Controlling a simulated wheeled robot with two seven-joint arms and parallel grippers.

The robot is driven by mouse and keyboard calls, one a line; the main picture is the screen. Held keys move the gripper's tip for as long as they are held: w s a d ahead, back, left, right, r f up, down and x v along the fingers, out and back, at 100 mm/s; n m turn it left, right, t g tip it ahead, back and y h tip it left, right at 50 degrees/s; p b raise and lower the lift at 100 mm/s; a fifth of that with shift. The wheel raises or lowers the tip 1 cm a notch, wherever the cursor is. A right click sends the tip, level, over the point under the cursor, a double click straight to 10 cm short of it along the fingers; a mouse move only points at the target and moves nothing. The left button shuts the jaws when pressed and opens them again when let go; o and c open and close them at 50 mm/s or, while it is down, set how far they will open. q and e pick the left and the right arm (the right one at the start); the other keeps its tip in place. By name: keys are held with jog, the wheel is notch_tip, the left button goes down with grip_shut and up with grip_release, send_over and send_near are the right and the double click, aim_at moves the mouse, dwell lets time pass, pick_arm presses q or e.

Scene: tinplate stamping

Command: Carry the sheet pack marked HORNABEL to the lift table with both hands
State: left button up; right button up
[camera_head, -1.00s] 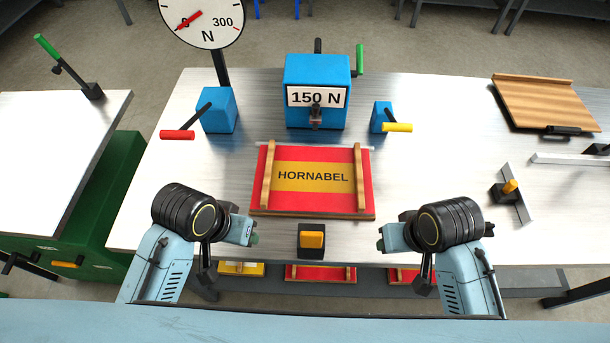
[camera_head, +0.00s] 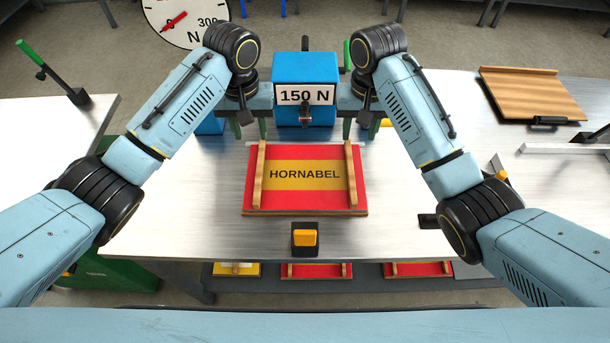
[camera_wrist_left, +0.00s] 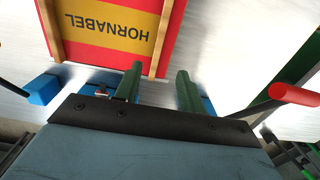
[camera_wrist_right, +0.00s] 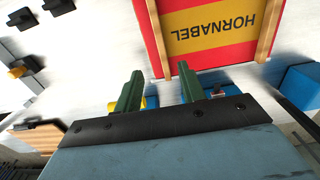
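The HORNABEL sheet pack (camera_head: 305,196) is red with a yellow band and lies flat on the steel bench, with a wooden batten along its left and right sides. It also shows in the left wrist view (camera_wrist_left: 88,50) and the right wrist view (camera_wrist_right: 190,58). My left gripper (camera_head: 250,128) is open and empty, above the bench beyond the pack's far left corner. My right gripper (camera_head: 359,129) is open and empty beyond the far right corner. Neither touches the pack. A steel-topped table with a green body (camera_head: 50,125), apparently the lift table, stands at the left.
A blue block marked 150 N (camera_head: 304,75) stands behind the pack, between my grippers. A black block with an orange top (camera_head: 305,238) sits in front. A wooden board (camera_head: 535,92) lies at right. More packs (camera_head: 316,271) lie on a lower shelf.

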aim_at(259, 169)
pick_arm(q)
notch_tip(259, 169, down, 14)
jog(key=shift+r, duration=0.25)
pick_arm(e)
notch_tip(259, 169, down, 14)
jog(key=shift+r, duration=0.25)
pick_arm(q)
jog(key=shift+c, duration=0.4)
pick_arm(e)
jog(key=shift+c, duration=0.4)
pick_arm(q)
grip_shut()
pick_arm(e)
grip_shut()
pick_arm(q)
jog(key=shift+r, duration=0.15)
pick_arm(e)
jog(key=shift+r, duration=0.15)
